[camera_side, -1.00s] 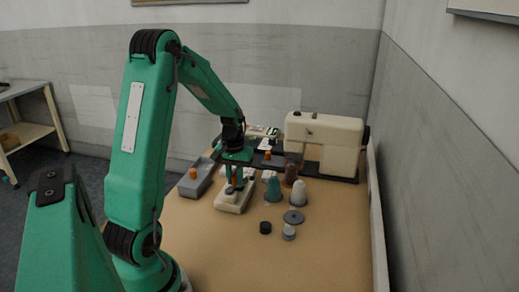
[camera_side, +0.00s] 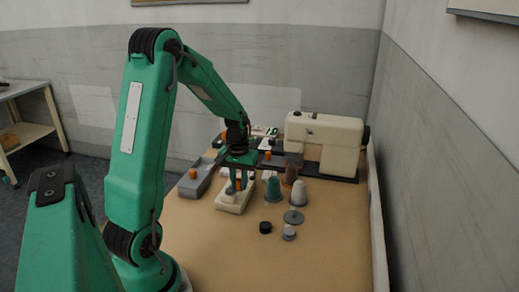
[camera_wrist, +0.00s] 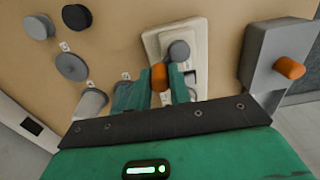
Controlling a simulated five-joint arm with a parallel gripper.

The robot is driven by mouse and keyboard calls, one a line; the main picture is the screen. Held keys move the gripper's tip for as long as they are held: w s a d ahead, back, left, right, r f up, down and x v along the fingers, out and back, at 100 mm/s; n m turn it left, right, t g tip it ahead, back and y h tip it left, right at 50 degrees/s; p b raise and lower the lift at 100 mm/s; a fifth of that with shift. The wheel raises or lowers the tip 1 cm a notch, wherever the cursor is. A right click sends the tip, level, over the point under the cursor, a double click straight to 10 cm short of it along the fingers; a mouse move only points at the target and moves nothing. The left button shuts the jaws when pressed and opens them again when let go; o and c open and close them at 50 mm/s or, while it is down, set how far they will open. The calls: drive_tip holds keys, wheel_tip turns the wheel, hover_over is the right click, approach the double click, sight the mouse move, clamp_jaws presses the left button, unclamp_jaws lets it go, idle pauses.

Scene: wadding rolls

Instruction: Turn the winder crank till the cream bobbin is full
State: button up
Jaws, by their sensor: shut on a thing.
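The winder (camera_side: 229,207) is a small cream base on the table, below my gripper. It also shows in the wrist view (camera_wrist: 153,43). A round grey piece (camera_wrist: 179,50) sits on top of it. The orange crank knob (camera_wrist: 159,77) stands beside this grey piece. My gripper (camera_side: 238,185) points down over the winder, its teal fingers shut on the orange knob; in the wrist view the fingers (camera_wrist: 158,88) are on both sides of it. I cannot make out a cream bobbin or how much is wound on it; the fingers hide part of the winder.
A grey box (camera_side: 203,169) with an orange knob stands left of the winder. Teal (camera_side: 273,190) and pale grey (camera_side: 299,194) cones stand to its right. A grey disc (camera_side: 293,217) and a black cylinder (camera_side: 265,227) lie nearer. A cream sewing machine (camera_side: 325,140) stands behind. The front table is clear.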

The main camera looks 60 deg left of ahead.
drive_tip(key=shift+s+d+f, duration=0.1)
drive_tip(key=shift+s+d, duration=0.4)
drive_tip(key=shift+d, duration=0.25)
drive_tip(key=o, duration=0.7)
drive_tip(key=shift+w+r, duration=0.1)
drive_tip(key=shift+r, duration=3.5)
